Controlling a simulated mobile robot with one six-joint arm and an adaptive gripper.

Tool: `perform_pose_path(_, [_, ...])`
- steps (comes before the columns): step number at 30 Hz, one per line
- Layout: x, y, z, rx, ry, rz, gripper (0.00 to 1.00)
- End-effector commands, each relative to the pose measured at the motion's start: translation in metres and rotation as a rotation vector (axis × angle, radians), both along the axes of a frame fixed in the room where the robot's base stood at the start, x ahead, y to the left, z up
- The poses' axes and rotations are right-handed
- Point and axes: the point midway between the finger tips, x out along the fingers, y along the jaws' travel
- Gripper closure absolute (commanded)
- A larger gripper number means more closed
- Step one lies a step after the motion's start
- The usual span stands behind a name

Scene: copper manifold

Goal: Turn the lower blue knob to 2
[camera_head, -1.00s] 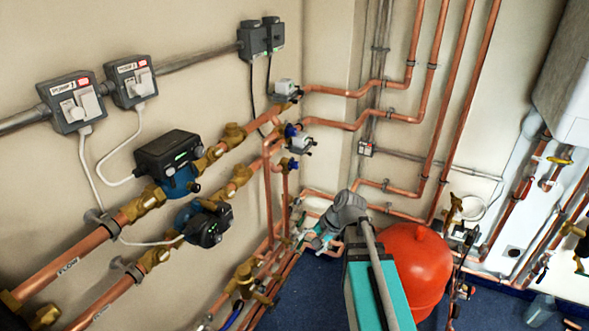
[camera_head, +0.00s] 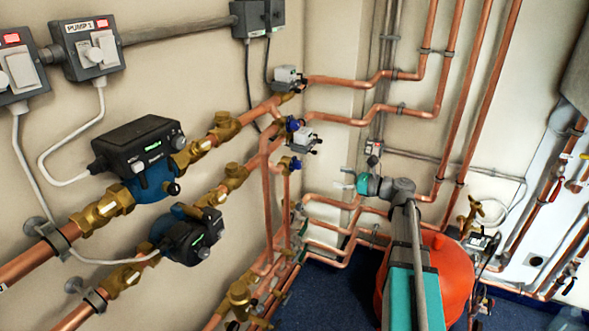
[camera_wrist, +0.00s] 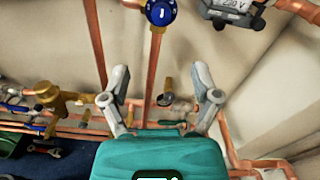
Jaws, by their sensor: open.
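Two blue knobs show on the vertical copper pipes in the head view, an upper one (camera_head: 292,125) and the lower blue knob (camera_head: 295,163). In the wrist view a blue knob (camera_wrist: 161,12) with a white mark like a "1" sits at the top edge, partly cut off; it appears to be the lower one. My gripper (camera_head: 348,180) is to the right of the knobs in the head view, apart from them. In the wrist view my gripper (camera_wrist: 160,82) has its two grey fingers spread with nothing held, and the knob lies beyond their tips.
A grey actuator (camera_wrist: 233,14) marked 230 V is right of the knob in the wrist view. Copper pipes (camera_head: 330,235) run low behind my gripper. A red vessel (camera_head: 447,265) stands beside my arm. Two pumps (camera_head: 142,145) (camera_head: 190,238) are on the left wall.

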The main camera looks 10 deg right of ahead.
Motion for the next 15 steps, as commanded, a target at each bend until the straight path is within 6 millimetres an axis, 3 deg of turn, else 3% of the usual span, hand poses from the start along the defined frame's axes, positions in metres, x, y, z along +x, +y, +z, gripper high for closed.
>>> perform_pose_path(15, [0.004, 0.013, 0.001, 0.013, 0.003, 0.016, 0.21])
